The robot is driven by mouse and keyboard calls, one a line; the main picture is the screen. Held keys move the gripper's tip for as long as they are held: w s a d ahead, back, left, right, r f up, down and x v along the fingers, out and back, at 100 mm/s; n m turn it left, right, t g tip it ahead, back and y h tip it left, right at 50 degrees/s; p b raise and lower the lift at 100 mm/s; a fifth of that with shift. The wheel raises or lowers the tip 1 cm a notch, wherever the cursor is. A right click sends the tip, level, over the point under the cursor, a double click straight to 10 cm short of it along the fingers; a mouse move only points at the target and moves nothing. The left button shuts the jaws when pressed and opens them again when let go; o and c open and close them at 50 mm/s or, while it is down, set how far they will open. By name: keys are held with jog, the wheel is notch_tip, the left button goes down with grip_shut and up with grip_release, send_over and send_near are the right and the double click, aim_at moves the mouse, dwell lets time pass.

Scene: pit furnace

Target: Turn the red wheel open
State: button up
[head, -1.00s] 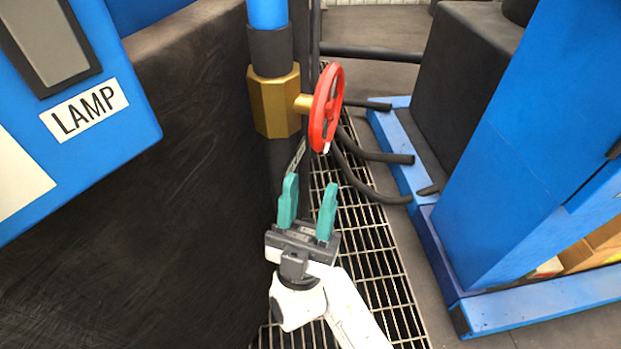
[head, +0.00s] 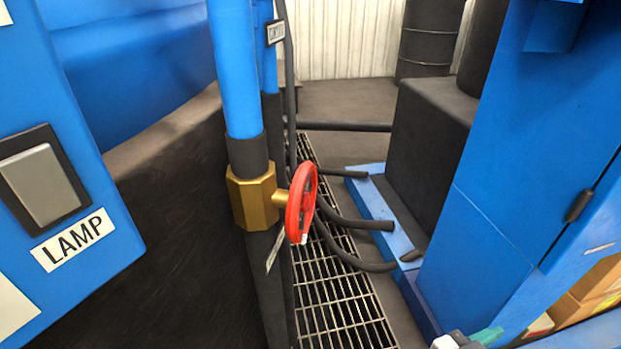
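The red wheel (head: 295,212) sits on a short brass stem at the right side of the brass valve body (head: 252,200). The valve is on an upright pipe, blue above and black below. The wheel is seen nearly edge-on, with a small white mark at its lower rim. How far it is turned cannot be told. My gripper (head: 482,338) shows only as a white piece and a bit of teal finger at the bottom edge, right of centre. It is well apart from the wheel, below and to the right. Its fingertips are mostly out of frame.
A blue panel with a grey switch and a LAMP label (head: 73,240) stands close at the left. A blue cabinet (head: 500,180) fills the right. Black hoses (head: 350,220) cross behind the wheel. Metal grating (head: 340,310) covers the floor gap between them.

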jog(key=s+d+f+n+g+y+p, duration=0.1)
jog(key=s+d+f+n+g+y, duration=0.35)
jog(key=s+f+y, duration=0.6)
jog(key=s+a+f+n+g+y+p, duration=0.1)
jog(key=s+a+f+n+y+p, duration=0.25)
jog(key=s+n, duration=0.4)
jog(key=w+a+r+n+t+h+p, duration=0.15)
jog(key=w+r+n+h+p, duration=0.35)
jog(key=w+r+n+p, duration=0.5)
jog(key=n+t+y+p, duration=0.3)
jog(key=n+t+p, duration=1.2)
jog(key=n+p, duration=0.75)
send_near(302, 187)
jog(key=shift+n, duration=0.55)
jog(key=w, duration=0.4)
jog(key=w+d+f+b, duration=0.1)
jog(key=w, duration=0.7)
jog(key=shift+w+d+f, duration=0.1)
jog(key=shift+d+f, duration=0.2)
jog(key=shift+f, duration=0.1)
